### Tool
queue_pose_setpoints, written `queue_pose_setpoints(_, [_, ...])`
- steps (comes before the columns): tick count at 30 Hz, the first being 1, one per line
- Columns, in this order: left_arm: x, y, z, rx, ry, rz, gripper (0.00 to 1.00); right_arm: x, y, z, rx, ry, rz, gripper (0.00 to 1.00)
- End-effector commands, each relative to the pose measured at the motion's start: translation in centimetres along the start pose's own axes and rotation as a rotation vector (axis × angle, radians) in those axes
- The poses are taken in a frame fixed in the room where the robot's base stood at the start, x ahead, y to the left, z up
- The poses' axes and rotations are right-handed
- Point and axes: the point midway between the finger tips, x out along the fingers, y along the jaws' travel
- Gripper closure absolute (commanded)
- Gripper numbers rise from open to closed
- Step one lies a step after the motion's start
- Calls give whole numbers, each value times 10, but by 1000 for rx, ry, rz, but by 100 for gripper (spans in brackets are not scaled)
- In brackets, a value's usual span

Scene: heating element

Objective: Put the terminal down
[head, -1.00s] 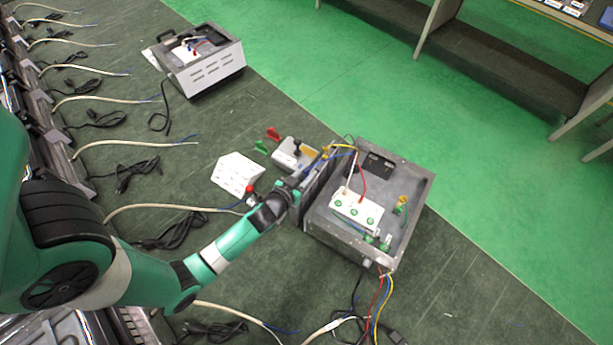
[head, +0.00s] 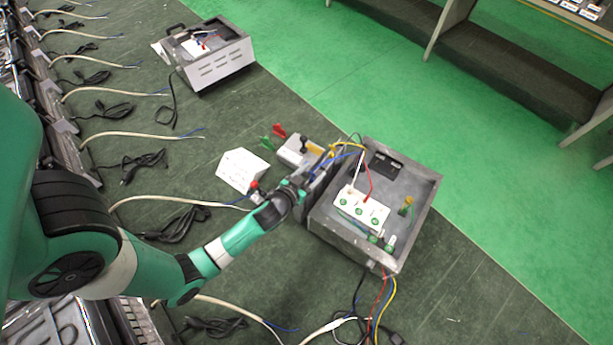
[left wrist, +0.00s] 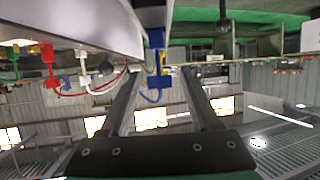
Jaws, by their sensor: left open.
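A blue terminal (left wrist: 156,62) with a blue wire is between the fingers of my left gripper (left wrist: 162,78) in the left wrist view. The fingers stand apart on both sides of it, and it appears to meet a pale box edge. In the head view my left gripper (head: 305,182) is beside the left wall of the open grey heating-element box (head: 330,222). The blue terminal's exact seat is hidden there by the gripper. My right gripper is out of view.
A white block (head: 360,209) with green terminals sits inside the box. A small device (head: 299,150), red and green clips, and a white card (head: 241,170) lie to the left. Red (left wrist: 50,68) and white terminals hang left in the wrist view. Cables cross the dark bench.

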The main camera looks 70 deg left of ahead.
Motion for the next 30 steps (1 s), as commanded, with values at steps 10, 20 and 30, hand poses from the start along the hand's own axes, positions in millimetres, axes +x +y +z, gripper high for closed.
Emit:
queue_pose_setpoints(10, [-71,1,0,3,-2,4,37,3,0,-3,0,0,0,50])
queue_pose_setpoints(20, [-120,0,-1,1,0,1,37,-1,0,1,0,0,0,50])
queue_pose_setpoints(30, [-121,0,-2,0,0,0,37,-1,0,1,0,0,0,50])
